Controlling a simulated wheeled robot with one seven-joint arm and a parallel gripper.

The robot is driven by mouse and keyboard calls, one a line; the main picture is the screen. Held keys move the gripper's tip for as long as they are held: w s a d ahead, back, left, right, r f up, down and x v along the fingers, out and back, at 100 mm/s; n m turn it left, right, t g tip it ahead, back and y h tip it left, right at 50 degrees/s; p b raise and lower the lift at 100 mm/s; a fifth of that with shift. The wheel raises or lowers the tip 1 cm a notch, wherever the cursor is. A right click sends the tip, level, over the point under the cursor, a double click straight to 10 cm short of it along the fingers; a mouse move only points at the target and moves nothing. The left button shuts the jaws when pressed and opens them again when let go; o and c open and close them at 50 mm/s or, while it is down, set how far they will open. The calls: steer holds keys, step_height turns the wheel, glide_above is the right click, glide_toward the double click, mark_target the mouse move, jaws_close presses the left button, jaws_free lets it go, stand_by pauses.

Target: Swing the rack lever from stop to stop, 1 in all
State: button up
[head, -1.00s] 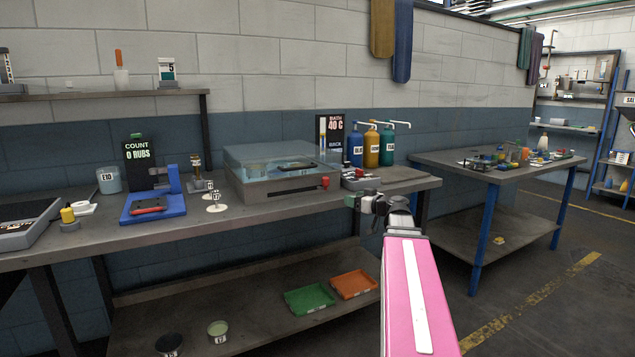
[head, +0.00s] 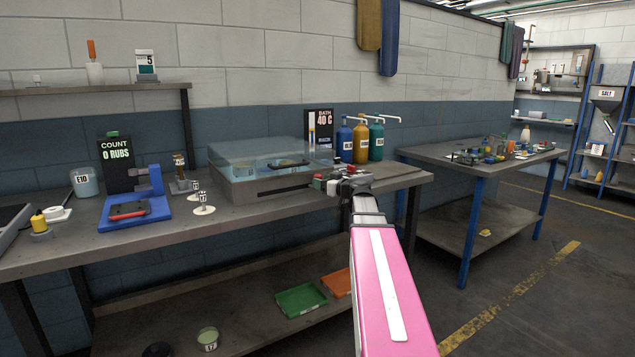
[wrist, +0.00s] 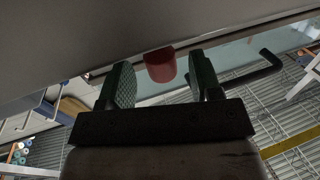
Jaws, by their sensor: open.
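The rack lever's red knob (head: 318,181) is at the right end of the dark slot (head: 284,190) in the front of the clear-lidded bath box (head: 240,187). My gripper (head: 338,184) is just right of the knob in the head view, and its fingers are hard to make out there. In the wrist view the red knob (wrist: 160,65) shows between the two green-padded fingers of my open gripper (wrist: 160,68). Gaps show on both sides of the knob, so the fingers do not grip it.
A count board (head: 116,160) reads 0 RUBS. A blue rubbing stand (head: 135,212) and small white discs (head: 204,210) stand left of the box. Blue, yellow and teal pump bottles (head: 360,143) stand behind my gripper. A second table (head: 425,152) is at right.

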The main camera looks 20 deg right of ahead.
steer(key=shift+x, duration=1.4)
jaws_close()
steer(key=shift+a, duration=0.1)
